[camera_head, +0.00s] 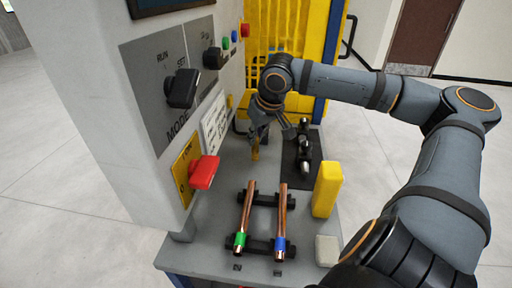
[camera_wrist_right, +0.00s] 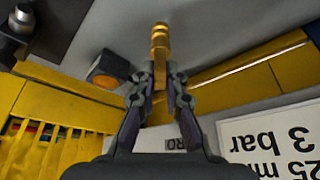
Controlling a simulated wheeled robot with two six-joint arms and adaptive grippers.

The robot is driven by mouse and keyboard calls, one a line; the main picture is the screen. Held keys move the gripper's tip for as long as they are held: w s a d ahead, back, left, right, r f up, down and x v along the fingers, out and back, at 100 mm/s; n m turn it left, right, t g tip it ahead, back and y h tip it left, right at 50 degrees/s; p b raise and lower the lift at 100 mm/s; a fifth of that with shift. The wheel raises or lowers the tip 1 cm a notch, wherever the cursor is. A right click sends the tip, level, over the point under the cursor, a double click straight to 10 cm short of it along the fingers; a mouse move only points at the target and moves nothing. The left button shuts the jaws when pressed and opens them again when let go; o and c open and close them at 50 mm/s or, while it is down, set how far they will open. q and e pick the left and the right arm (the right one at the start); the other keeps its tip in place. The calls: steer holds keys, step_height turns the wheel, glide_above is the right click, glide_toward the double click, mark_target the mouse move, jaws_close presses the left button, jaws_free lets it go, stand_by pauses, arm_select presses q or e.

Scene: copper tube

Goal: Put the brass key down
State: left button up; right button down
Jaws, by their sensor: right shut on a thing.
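The brass key (camera_head: 255,150) hangs below my right gripper (camera_head: 262,126), over the back part of the grey bench top, close to the machine panel. In the right wrist view the brass key (camera_wrist_right: 160,45) sticks out beyond the fingertips of the right gripper (camera_wrist_right: 160,78), which are shut on its near end. I cannot tell whether the key's tip touches the bench. My left gripper is not in view.
Two copper tubes (camera_head: 247,215) lie on black supports at the front. A yellow block (camera_head: 327,190) and a white block (camera_head: 328,250) stand right of them. A dark metal tool (camera_head: 304,150) lies on a black mat. A red handle (camera_head: 203,173) juts from the panel at left.

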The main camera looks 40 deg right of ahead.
mark_target(256, 144)
steer(key=f+b, duration=0.2)
steer(key=f, duration=0.2)
steer(key=shift+w+d+b, duration=0.1)
steer(key=shift+d+b, duration=0.15)
steer(key=shift+b, duration=0.15)
steer(key=shift+r, duration=0.15)
steer(key=shift+f, duration=0.2)
steer(key=c, duration=1.4)
jaws_free()
steer(key=shift+r, duration=0.1)
steer(key=shift+r, duration=0.3)
steer(key=p+v, duration=0.1)
steer(key=v, duration=1)
steer(key=shift+s+r, duration=0.3)
